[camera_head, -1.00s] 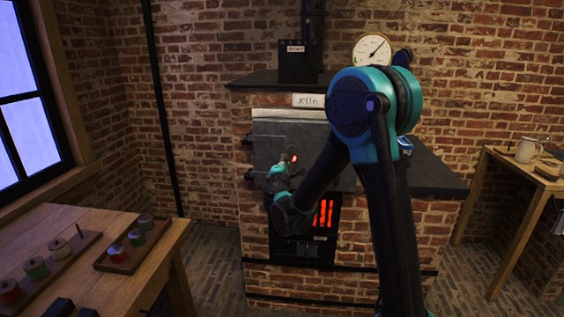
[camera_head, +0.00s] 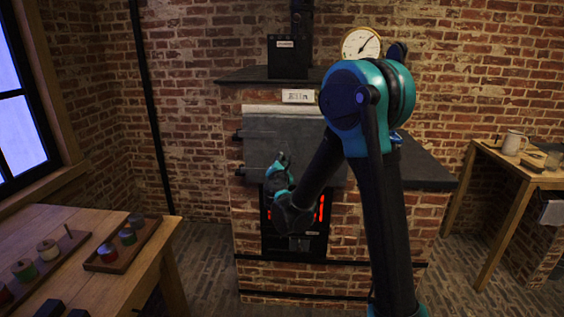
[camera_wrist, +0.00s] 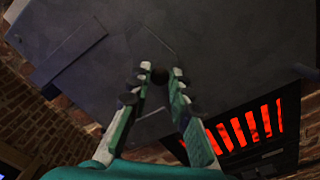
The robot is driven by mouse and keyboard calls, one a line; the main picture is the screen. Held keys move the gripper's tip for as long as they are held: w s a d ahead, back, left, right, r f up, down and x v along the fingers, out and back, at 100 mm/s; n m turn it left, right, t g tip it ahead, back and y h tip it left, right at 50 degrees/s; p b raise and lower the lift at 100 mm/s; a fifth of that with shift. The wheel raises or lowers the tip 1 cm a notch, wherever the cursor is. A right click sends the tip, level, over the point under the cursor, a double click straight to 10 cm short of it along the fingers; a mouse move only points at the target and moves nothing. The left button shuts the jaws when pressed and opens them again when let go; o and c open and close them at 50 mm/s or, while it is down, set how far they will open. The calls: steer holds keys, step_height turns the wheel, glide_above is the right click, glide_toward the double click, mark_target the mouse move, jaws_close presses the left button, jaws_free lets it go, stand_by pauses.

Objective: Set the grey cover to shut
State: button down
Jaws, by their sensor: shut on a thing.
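The grey cover (camera_head: 262,143) is a flat plate on the front of the brick kiln (camera_head: 240,215), with dark hinge pieces at its left edge. A pale strip shows along its top; I cannot tell whether it sits flush. In the wrist view, my gripper's fingers (camera_wrist: 156,80) are closed in around a small dark knob (camera_wrist: 158,74) on the grey cover (camera_wrist: 225,60). The fingers hide part of the knob, and my arm hides the cover's right side in the head view.
Below the cover is a red glowing grate (camera_head: 322,208), also in the wrist view (camera_wrist: 245,128). A wooden table (camera_head: 125,275) with trays of coloured jars stands at the left. A side table (camera_head: 500,160) with a mug stands at the right. A gauge (camera_head: 361,45) is above the kiln.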

stand_by(0.3)
steer(key=c, duration=1.4)
jaws_free()
steer(key=shift+o, duration=0.2)
steer(key=s, duration=1.2)
steer(key=shift+a, duration=0.15)
